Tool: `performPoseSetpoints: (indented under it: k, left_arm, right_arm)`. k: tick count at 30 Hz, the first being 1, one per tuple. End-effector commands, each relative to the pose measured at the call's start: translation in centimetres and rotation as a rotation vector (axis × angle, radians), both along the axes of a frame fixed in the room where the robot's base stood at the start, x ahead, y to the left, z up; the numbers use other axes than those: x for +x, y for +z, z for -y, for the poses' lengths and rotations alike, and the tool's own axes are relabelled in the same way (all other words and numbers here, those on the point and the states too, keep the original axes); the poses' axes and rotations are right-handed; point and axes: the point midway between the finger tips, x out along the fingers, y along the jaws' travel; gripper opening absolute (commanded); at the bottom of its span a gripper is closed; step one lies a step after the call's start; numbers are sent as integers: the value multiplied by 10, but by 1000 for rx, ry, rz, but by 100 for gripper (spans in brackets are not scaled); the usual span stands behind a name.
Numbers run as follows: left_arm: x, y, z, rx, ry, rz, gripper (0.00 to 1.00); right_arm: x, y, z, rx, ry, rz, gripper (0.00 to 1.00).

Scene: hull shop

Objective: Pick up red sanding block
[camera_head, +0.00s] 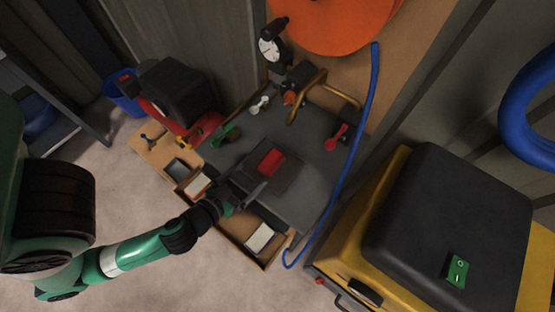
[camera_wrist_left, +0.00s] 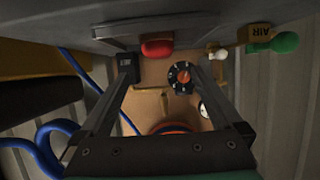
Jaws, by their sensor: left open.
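The red sanding block (camera_head: 271,161) lies on the grey worktop (camera_head: 300,206), near its middle in the head view. My left gripper (camera_head: 259,176) reaches in from the lower left, its dark fingers open just at the near side of the block. I cannot tell from here whether they touch it. In the left wrist view the two fingers (camera_wrist_left: 160,66) stand wide apart with nothing clearly held between them. A rounded red shape (camera_wrist_left: 157,48) shows beyond them; it looks more like the red-handled piece than the block. My right gripper is not in view.
A red-handled piece (camera_head: 337,137), a white one (camera_head: 260,104) and a green one (camera_head: 223,131) lie around the worktop. A blue hose (camera_head: 352,165) runs down its right side. Brass pipework (camera_head: 310,98) and a gauge (camera_head: 270,48) stand behind. A yellow-black machine (camera_head: 440,215) stands right.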

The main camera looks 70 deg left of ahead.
Motion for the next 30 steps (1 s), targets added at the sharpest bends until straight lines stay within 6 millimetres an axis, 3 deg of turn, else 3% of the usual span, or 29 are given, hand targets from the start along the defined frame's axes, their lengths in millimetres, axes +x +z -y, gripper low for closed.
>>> performPoseSetpoints:
  k: [5,10,20,30]
  left_arm:
    - [12,-5,-8,-4,8,0,100]
    - [38,-16,-25,-2,9,5,100]
    - [56,-25,-34,-2,2,4,100]
    - [93,-39,-59,-2,0,3,100]
  right_arm:
    - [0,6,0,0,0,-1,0]
    - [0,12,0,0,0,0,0]
    - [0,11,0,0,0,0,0]
    - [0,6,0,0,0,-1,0]
